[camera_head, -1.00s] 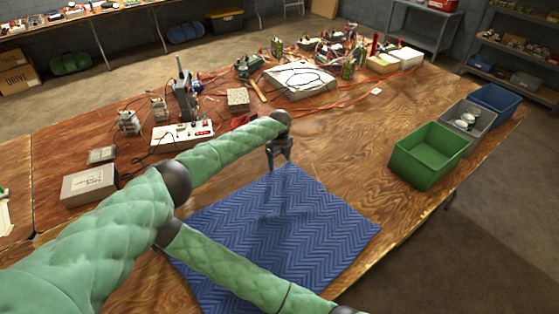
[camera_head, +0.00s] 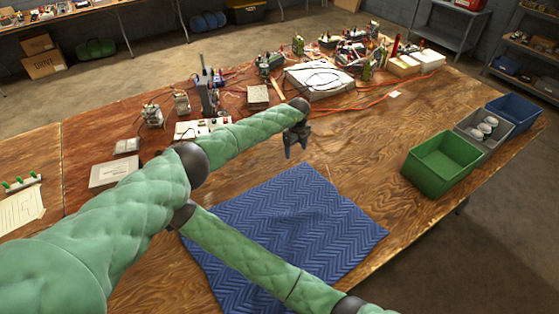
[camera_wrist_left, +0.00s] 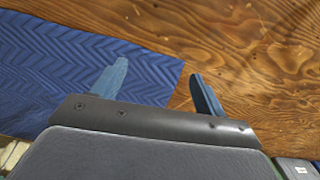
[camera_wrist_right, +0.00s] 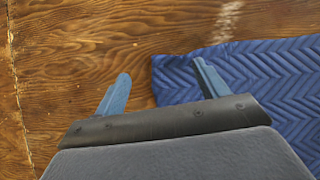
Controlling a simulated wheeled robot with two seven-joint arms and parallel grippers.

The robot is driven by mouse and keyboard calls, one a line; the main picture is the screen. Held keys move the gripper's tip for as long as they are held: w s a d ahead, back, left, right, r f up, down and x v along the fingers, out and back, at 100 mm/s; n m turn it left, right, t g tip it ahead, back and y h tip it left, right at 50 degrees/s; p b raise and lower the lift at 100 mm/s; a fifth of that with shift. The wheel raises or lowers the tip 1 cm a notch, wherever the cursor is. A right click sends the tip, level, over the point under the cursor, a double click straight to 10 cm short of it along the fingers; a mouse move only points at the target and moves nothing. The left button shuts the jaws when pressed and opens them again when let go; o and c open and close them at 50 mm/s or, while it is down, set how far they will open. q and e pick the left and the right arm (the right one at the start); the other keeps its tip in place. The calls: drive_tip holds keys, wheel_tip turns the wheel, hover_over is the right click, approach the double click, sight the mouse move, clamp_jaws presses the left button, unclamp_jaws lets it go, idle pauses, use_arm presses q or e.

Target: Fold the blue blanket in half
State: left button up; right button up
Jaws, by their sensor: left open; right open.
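The blue blanket (camera_head: 300,230) lies flat on the wooden table in the head view, with a zigzag quilted pattern. My arms cover its left and near parts. My left gripper (camera_head: 297,148) is open and empty, above the table just beyond the blanket's far corner. In the left wrist view, the blanket (camera_wrist_left: 40,70) fills the left and its edge passes behind the open fingers (camera_wrist_left: 158,85). In the right wrist view, my right gripper (camera_wrist_right: 160,85) is open and empty, with a corner of the blanket (camera_wrist_right: 270,65) behind its right finger. My left arm hides the right gripper in the head view.
A green bin (camera_head: 440,160), a grey bin (camera_head: 467,133) and a blue bin (camera_head: 515,112) stand at the table's right. Bare wood is free between blanket and green bin.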

sight(292, 164)
use_arm(q)
drive_tip(key=shift+w+a+f+g+h+b, duration=0.4)
drive_tip(key=shift+f+b, duration=0.8)
drive_tip(key=shift+b, duration=0.65)
drive_tip(key=shift+w+a+f+g+h+b, duration=0.25)
drive_tip(key=shift+f+g+h+b, duration=0.15)
drive_tip(key=shift+f+b, duration=1.1)
drive_tip(key=shift+w+a+f+g+h+b, duration=0.4)
drive_tip(key=shift+f+b, duration=0.45)
drive_tip(key=shift+b, duration=1.3)
use_arm(e)
drive_tip(key=shift+w+a+f+m+g+h, duration=0.3)
drive_tip(key=shift+f+m, duration=0.9)
drive_tip(key=shift+m, duration=4.75)
drive_tip(key=shift+w+a+f+m+g+h, duration=0.35)
drive_tip(key=shift+f+m, duration=0.9)
drive_tip(key=shift+m, duration=4.65)
drive_tip(key=shift+w+f+m+g+h, duration=0.2)
drive_tip(key=shift+f+m+g+h, duration=0.7)
drive_tip(key=shift+m, duration=5.05)
use_arm(q)
drive_tip(key=shift+s+f, duration=0.15)
use_arm(e)
drive_tip(key=shift+f+t+y, duration=0.25)
drive_tip(key=shift+f+y, duration=0.05)
drive_tip(key=shift+y, duration=0.15)
